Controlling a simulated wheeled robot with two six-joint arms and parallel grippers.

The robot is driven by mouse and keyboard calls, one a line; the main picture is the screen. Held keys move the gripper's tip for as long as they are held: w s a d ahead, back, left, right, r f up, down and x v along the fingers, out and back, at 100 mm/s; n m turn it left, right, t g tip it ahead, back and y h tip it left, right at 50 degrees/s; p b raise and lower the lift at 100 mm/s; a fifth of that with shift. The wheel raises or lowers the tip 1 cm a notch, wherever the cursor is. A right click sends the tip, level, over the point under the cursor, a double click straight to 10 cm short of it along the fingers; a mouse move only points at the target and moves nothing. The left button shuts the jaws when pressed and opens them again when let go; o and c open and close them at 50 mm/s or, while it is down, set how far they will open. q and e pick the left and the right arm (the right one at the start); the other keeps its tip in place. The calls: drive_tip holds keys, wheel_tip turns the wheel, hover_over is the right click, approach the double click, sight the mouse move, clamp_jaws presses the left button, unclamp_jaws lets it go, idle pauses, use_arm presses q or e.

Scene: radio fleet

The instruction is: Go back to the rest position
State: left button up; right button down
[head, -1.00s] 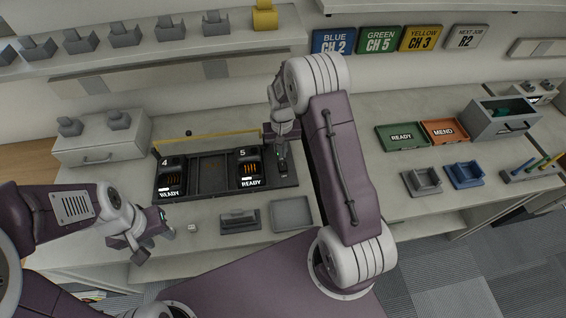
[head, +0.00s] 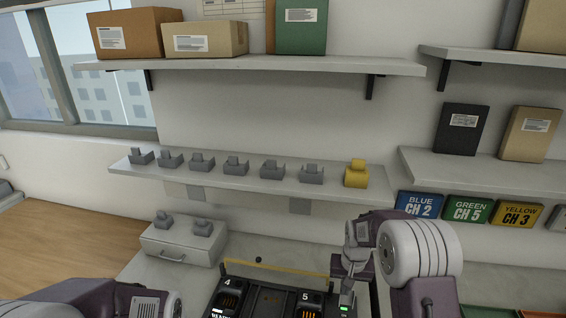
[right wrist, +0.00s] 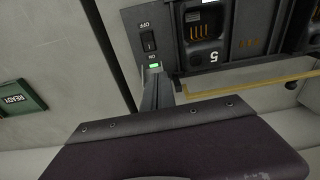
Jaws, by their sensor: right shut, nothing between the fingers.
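My right gripper (head: 346,288) is shut and empty. It points down at the right end of the black charger rack (head: 268,300), by a lit green lamp (head: 345,308). In the right wrist view the narrow closed fingers (right wrist: 157,92) lie just beside the green lamp (right wrist: 154,66) and the ON/OFF switch (right wrist: 149,41); I cannot tell whether they touch. Slot 5 (right wrist: 203,25) shows orange contacts. Part of my left arm shows at the lower left of the head view, but its gripper is out of the picture.
A yellow bar (head: 275,267) runs along the rack's back. The shelf above holds several grey pieces and a yellow one (head: 356,174). A grey drawer box (head: 182,241) stands left of the rack. Channel signs (head: 468,210) stand at the right.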

drive_tip(key=s+a+r+n, duration=0.1)
drive_tip(key=s+a+r, duration=0.2)
drive_tip(key=s+r, duration=0.4)
use_arm(q)
drive_tip(key=shift+s+a, duration=0.1)
use_arm(e)
drive_tip(key=s+f+n, duration=0.1)
drive_tip(key=s+f, duration=0.2)
drive_tip(key=s, duration=0.9)
drive_tip(key=shift+s+a+f, duration=0.2)
drive_tip(key=shift+s+a, duration=0.05)
drive_tip(key=shift+s, duration=0.1)
use_arm(q)
drive_tip(key=shift+s, duration=0.1)
use_arm(e)
drive_tip(key=shift+s, duration=0.15)
